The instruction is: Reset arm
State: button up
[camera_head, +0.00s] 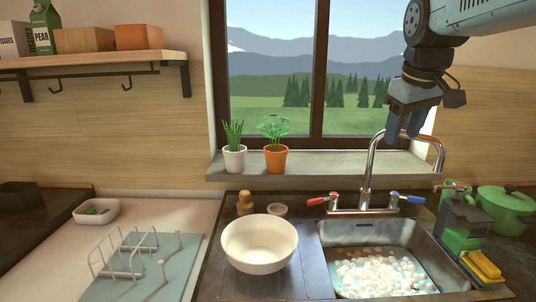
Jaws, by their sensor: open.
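My gripper (402,128) hangs at the upper right, fingers pointing down, in front of the window and close to the curved tap in the picture. It is open, and I see nothing held in it. My arm comes in from the top right corner. I cannot tell how far the fingers are from the tap.
A sink (335,240) with foamy water lies below, with a chrome tap (370,165) behind it. A white bowl (259,262) stands left of it. A dish rack (130,262), soap bottle (462,225), sponges (482,265) and green pot (505,208) flank it. Potted plants (276,160) line the sill.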

jog(key=s+a+f+m+t, duration=0.1)
jog(key=s+a+f+m, duration=0.2)
jog(key=s+f, duration=0.8)
jog(key=shift+s+a+f+y, duration=0.3)
jog(key=shift+a+y, duration=0.1)
jog(key=shift+a, duration=0.3)
